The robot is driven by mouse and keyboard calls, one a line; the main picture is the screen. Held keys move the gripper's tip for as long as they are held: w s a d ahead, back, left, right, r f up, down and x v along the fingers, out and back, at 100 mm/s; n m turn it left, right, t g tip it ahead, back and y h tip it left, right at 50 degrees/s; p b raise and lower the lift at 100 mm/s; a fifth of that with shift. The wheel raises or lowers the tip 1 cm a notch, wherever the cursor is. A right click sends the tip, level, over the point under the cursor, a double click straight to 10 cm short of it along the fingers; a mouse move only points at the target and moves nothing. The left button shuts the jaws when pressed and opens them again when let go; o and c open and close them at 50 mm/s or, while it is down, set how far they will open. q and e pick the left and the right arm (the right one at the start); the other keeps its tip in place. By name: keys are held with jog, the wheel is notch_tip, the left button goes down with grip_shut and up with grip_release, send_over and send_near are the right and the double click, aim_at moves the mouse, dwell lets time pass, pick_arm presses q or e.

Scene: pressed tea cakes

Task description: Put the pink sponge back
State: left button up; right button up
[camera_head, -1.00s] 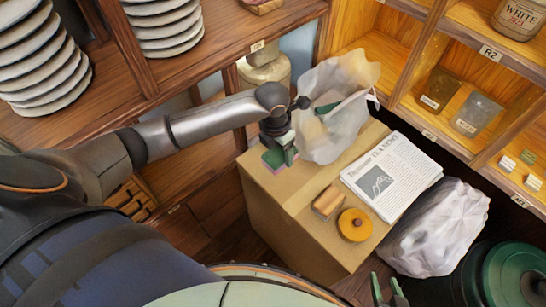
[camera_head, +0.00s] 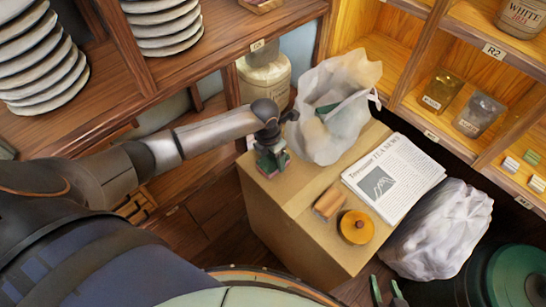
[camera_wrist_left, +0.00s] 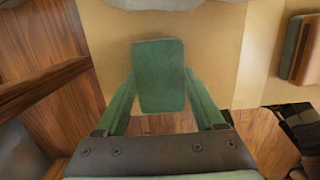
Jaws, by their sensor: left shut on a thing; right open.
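The pink sponge (camera_head: 268,173) shows a green face and a pink lower edge in the head view, at the far left corner of the cardboard box (camera_head: 285,230). My left gripper (camera_head: 269,156) is shut on it and hides part of it. In the left wrist view, the sponge's green face (camera_wrist_left: 158,75) sits between the two green fingers. I cannot tell whether it touches the box. My right gripper (camera_head: 388,294) is open and empty at the bottom edge of the head view, partly cut off.
A white plastic bag (camera_head: 333,130) with something green in it stands close to the right of my left gripper. A newspaper (camera_head: 394,180), a brown block (camera_head: 328,203) and a round orange item (camera_head: 355,227) lie on the box. Wooden shelves (camera_head: 440,122) surround it.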

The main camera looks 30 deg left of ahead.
aim_at(270, 163)
pick_arm(q)
jog(key=o, duration=1.2)
